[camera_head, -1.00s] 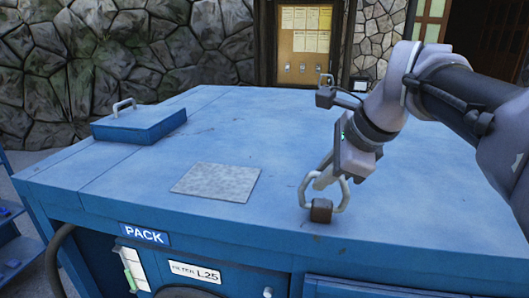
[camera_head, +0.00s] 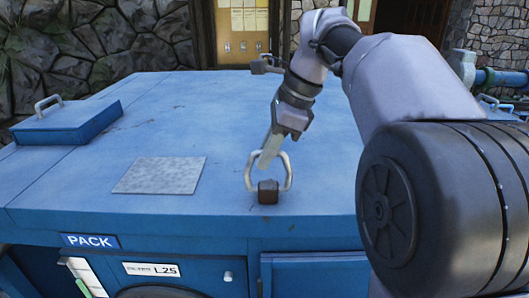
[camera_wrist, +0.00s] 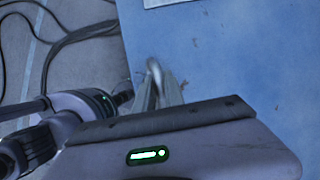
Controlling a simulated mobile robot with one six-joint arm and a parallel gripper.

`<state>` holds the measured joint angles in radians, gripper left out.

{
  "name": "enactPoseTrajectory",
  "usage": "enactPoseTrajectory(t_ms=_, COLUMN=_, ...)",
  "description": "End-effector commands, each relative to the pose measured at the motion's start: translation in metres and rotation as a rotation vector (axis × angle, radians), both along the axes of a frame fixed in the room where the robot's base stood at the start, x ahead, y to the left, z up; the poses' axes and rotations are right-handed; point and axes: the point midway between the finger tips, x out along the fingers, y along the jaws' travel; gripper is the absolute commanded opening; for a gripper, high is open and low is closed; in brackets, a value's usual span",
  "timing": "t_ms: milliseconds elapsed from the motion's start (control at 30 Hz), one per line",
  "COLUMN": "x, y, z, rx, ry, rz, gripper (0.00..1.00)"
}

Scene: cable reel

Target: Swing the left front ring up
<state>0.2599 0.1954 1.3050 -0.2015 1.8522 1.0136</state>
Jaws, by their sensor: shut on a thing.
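The ring (camera_head: 288,173) is a pale metal loop hinged on a dark block (camera_head: 268,192) near the front edge of the blue cabinet top (camera_head: 225,120). It stands up from the block, close to upright. My gripper (camera_head: 265,160) comes down from behind and is shut on the upper left part of the ring. In the wrist view, a piece of the ring (camera_wrist: 154,70) shows just beyond my closed fingers (camera_wrist: 160,92); the rest of the ring and its block are hidden there.
A grey plate (camera_head: 160,175) lies flat left of the ring. A raised blue lid with a handle (camera_head: 68,122) is at the far left. Another dark lug (camera_head: 266,65) stands at the back edge. Cables (camera_wrist: 60,40) lie on the floor beside the cabinet.

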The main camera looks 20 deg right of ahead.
Motion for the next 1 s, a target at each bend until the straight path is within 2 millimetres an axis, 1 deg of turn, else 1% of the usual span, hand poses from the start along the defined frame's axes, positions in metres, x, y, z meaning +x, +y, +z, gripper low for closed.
enactPoseTrajectory(t_ms=33, x=0.000, y=0.000, z=-0.003, rx=-0.001, ry=0.006, rz=0.001, gripper=0.00)
enactPoseTrajectory(t_ms=167, x=0.000, y=0.000, z=-0.003, rx=-0.002, ry=0.005, rz=0.002, gripper=0.00)
enactPoseTrajectory(t_ms=200, x=0.000, y=0.000, z=-0.003, rx=-0.002, ry=0.005, rz=0.002, gripper=0.20)
enactPoseTrajectory(t_ms=267, x=0.000, y=0.000, z=-0.003, rx=-0.002, ry=0.004, rz=0.001, gripper=0.31)
enactPoseTrajectory(t_ms=300, x=0.000, y=0.000, z=-0.002, rx=-0.001, ry=0.003, rz=0.001, gripper=0.35)
enactPoseTrajectory(t_ms=567, x=0.000, y=0.000, z=-0.001, rx=-0.001, ry=0.001, rz=0.000, gripper=0.35)
enactPoseTrajectory(t_ms=633, x=-0.001, y=-0.002, z=0.003, rx=-0.001, ry=0.000, rz=0.001, gripper=0.35)
enactPoseTrajectory(t_ms=667, x=-0.001, y=-0.003, z=0.006, rx=-0.003, ry=-0.001, rz=0.001, gripper=0.35)
enactPoseTrajectory(t_ms=767, x=-0.004, y=-0.010, z=0.023, rx=-0.003, ry=-0.002, rz=0.000, gripper=0.35)
enactPoseTrajectory(t_ms=1000, x=-0.017, y=-0.032, z=0.084, rx=-0.003, ry=-0.003, rz=-0.004, gripper=0.35)
